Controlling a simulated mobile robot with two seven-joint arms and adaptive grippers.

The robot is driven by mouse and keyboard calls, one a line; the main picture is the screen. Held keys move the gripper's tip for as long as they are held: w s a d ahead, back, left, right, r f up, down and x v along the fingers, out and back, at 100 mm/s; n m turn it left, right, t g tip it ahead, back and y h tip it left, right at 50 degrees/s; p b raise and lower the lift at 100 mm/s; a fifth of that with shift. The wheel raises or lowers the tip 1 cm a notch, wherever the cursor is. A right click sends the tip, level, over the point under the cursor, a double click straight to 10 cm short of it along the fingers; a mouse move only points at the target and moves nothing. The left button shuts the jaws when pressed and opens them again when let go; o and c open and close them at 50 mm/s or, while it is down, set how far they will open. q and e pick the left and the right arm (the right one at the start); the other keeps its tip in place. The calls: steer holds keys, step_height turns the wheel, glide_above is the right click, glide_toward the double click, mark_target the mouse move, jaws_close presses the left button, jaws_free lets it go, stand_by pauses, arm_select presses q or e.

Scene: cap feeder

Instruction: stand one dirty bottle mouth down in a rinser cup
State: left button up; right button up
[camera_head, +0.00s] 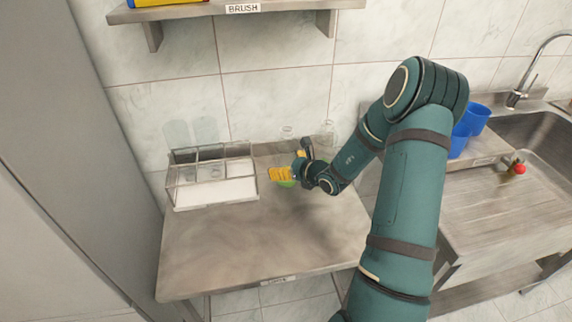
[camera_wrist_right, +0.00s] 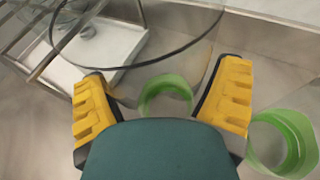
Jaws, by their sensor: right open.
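My right gripper (camera_head: 292,165) is open, low over the steel table, its yellow fingers also showing in the wrist view (camera_wrist_right: 165,105). Between and beyond the fingers is a green rinser cup (camera_wrist_right: 150,100), partly visible in the head view (camera_head: 285,184). A large clear round shape, seemingly the base of a glass bottle (camera_wrist_right: 205,25), lies close to the wrist camera above that cup. It appears mouth down, but the glass is faint. Clear glass tops (camera_head: 287,131) and (camera_head: 327,129) show behind the gripper. A second green cup (camera_wrist_right: 306,135) is at right. My left gripper is out of view.
A divided wire crate (camera_head: 174,187) with a white floor stands on the table's left, with two clear, greyish glass bottles (camera_head: 205,130) in its back. The table front (camera_head: 240,255) is bare. A shelf hangs above.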

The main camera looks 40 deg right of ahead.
steer(key=p+v, duration=0.1)
steer(key=v, duration=1.1)
steer(key=shift+p, duration=0.35)
steer(key=shift+a, duration=0.1)
